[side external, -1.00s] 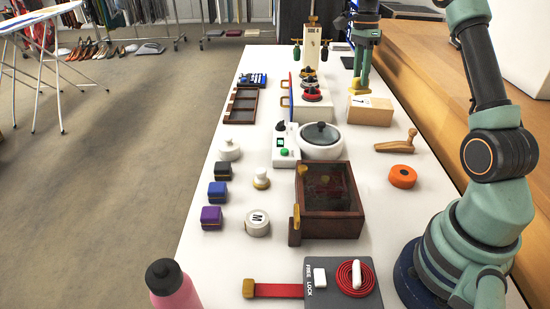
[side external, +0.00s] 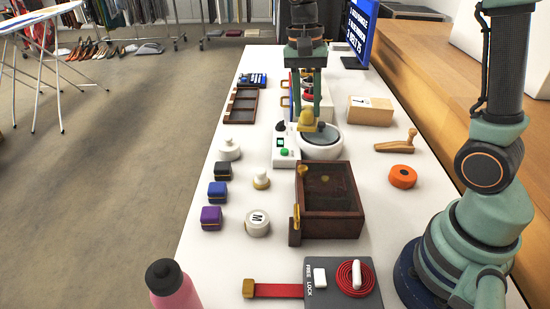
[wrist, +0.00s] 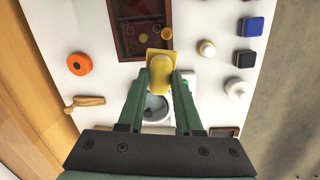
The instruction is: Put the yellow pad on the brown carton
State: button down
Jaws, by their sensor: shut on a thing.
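The yellow pad (side external: 308,120) has a flat base and a rounded yellow grip on top. My gripper (side external: 308,108) is shut on that grip and holds the pad in front of the white pot in the side view. The pad also shows between the fingertips in the wrist view (wrist: 160,72), where my gripper (wrist: 161,76) points at it. The brown carton (side external: 371,112), a closed tan box with a white label, stands to the right of my gripper, apart from the pad.
The white pot (side external: 321,146) and a white device with a green button (side external: 285,151) lie under and beside the pad. A dark brown glass-topped box (side external: 330,200) is nearer. A wooden handle piece (side external: 397,145) and orange roll (side external: 402,176) are at right.

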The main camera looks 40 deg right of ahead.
aim_at(299, 122)
jog(key=shift+s+a+n, duration=0.3)
jog(key=shift+a, duration=0.15)
jog(key=shift+a+r+n, duration=0.1)
jog(key=shift+r+n, duration=0.1)
jog(key=shift+n, duration=0.1)
notch_tip(299, 122, up, 8)
jog(key=w+n, duration=0.2)
jog(key=n, duration=0.4)
jog(key=s+f+n, duration=0.3)
jog(key=s+f, duration=0.2)
jog(key=f, duration=0.6)
jog(key=shift+s+f+n, duration=0.15)
jog(key=shift+s+n, duration=0.2)
jog(key=shift+n, duration=0.05)
jog(key=w+d+r+m+t, duration=0.1)
jog(key=d+r+m, duration=0.1)
jog(key=d+m, duration=0.25)
jog(key=w+d+r+m, duration=0.2)
jog(key=d+m, duration=0.1)
jog(key=d, duration=0.3)
notch_tip(299, 122, down, 20)
jog(key=shift+s+r, duration=0.1)
jog(key=shift+r, duration=0.1)
